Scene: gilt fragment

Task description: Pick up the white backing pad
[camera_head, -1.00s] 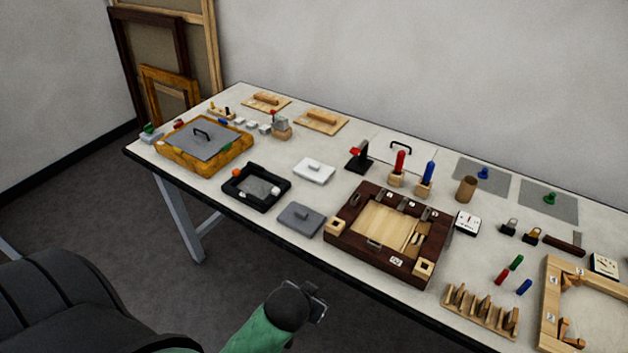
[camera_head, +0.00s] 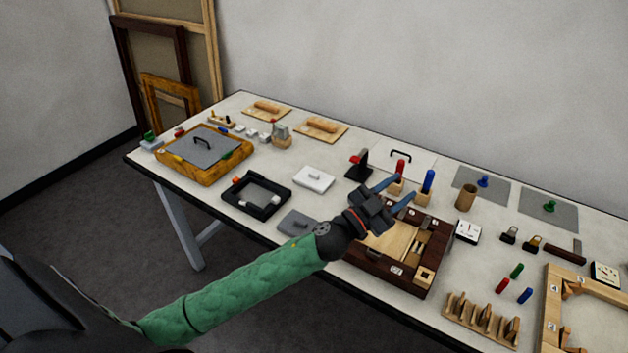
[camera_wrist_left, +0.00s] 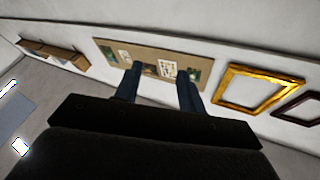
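The white backing pad (camera_head: 314,179), a flat white block with a small raised grip, lies on the table between the black tray and the black stand. My left gripper (camera_head: 403,187) is open and empty, raised over the dark wooden frame, to the right of the pad and apart from it. Its two blue fingers stand apart in the left wrist view (camera_wrist_left: 160,72), which faces the wall and does not show the pad. My forearm partly hides a grey pad and the dark frame. My right gripper is in no view.
A black tray (camera_head: 283,205) stands left of the white pad, and a grey pad (camera_head: 295,222) lies in front. The black stand (camera_head: 358,170) and dark wooden frame (camera_head: 385,283) are to the right. Bare tabletop surrounds the white pad.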

